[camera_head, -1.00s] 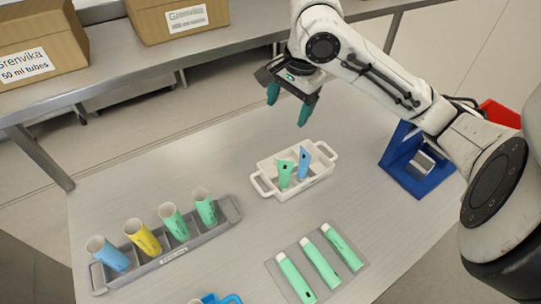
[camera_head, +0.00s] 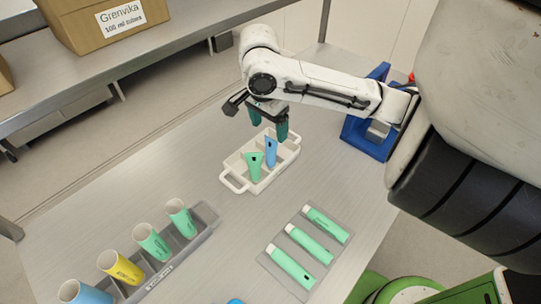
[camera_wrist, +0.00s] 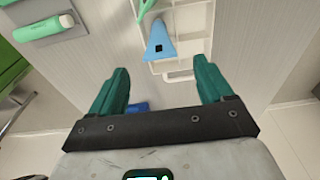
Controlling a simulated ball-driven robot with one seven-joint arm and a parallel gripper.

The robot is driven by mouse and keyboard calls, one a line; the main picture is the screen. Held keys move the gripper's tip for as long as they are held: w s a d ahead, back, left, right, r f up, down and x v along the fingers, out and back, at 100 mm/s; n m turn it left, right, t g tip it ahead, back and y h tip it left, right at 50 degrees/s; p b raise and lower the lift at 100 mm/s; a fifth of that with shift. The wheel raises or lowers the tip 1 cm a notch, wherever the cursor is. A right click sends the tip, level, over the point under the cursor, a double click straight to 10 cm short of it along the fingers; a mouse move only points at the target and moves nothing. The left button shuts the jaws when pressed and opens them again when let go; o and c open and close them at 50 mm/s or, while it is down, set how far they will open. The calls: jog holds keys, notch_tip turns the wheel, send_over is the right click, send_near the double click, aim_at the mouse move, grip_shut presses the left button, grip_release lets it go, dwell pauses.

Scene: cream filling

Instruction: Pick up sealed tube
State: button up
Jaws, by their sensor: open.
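A white tray (camera_head: 237,177) with handles and dividers stands on the table in the head view. A green tube (camera_head: 254,167) and a blue tube (camera_head: 270,151) stand in it, each with a flat, wide upper end and a dark square mark. My gripper (camera_head: 269,128) is above the far side of the tray, with green fingers pointing down. In the wrist view, my gripper (camera_wrist: 160,85) is open and empty, its fingers wide apart. The blue tube (camera_wrist: 160,42) lies beyond the fingertips, slightly left of the middle, and the green tube (camera_wrist: 147,8) is partly cut off.
A grey rack (camera_head: 205,217) at left holds several open-ended tubes, blue, yellow and green. Three green tubes lie on a grey mat (camera_head: 268,262) at front right. A blue stand (camera_head: 368,138) is at back right. A cardboard box (camera_head: 105,22) sits on a shelf.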

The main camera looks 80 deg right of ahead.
aim_at(271, 140)
jog(key=shift+s+d+f, duration=0.15)
jog(key=shift+d+f, duration=0.05)
jog(key=shift+f, duration=1.35)
jog(key=shift+s+d+f, duration=0.1)
jog(key=shift+d+f, duration=0.05)
jog(key=shift+f, duration=1.4)
jog(key=c, duration=1.4)
jog(key=shift+r, duration=0.15)
